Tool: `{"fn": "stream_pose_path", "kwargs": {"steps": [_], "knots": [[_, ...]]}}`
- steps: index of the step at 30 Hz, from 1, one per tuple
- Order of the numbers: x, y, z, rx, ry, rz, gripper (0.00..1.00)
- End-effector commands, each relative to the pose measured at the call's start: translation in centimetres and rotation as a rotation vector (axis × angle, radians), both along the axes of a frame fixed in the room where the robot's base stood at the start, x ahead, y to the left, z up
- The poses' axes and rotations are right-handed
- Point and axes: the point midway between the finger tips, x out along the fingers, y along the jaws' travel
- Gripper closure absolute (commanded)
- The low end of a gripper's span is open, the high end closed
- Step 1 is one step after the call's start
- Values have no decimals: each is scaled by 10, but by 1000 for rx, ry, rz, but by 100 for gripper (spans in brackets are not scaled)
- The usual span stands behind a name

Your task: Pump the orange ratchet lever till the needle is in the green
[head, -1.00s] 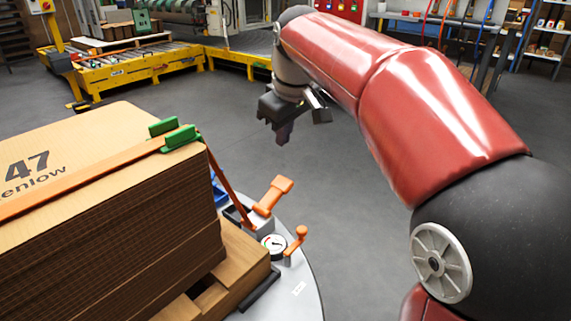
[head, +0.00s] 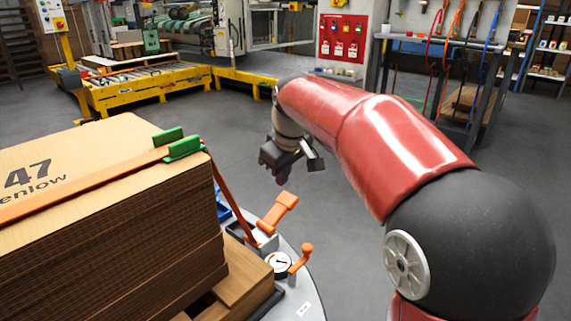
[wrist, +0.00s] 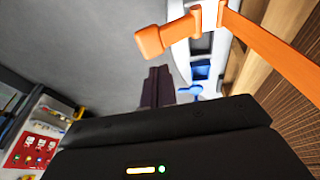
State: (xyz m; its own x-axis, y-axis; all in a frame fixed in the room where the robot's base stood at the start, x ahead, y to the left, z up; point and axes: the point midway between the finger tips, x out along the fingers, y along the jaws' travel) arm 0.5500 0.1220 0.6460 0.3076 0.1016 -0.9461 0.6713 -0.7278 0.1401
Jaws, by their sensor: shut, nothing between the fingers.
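The orange ratchet lever (head: 277,212) stands tilted up to the right on its ratchet at the edge of a pale rounded platform (head: 306,303). It also shows at the top of the wrist view (wrist: 167,38). A round white gauge (head: 279,263) sits just in front of it; its dark needle is too small to read against the coloured marks. My gripper (head: 283,180) is shut and empty, pointing down, above and beyond the lever in the head view and apart from it. In the wrist view its dark fingers (wrist: 157,86) lie below the lever's end.
A smaller orange handle (head: 302,257) rises beside the gauge. An orange strap (head: 228,195) runs from the ratchet over green corner guards (head: 184,148) and the cardboard stack (head: 120,235). A yellow roller conveyor (head: 150,88) stands behind.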

Motion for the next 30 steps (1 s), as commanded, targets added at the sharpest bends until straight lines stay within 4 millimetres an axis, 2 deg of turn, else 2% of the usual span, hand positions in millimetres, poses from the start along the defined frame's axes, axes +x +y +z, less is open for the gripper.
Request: {"fn": "stream_pose_path", "kwargs": {"steps": [1,3,9,30], "knots": [[3,1,-13,-1,2,0,100],[7,-2,-24,-1,2,-2,100],[13,-9,-42,0,-1,0,100],[18,-14,-47,33,34,-3,100]]}}
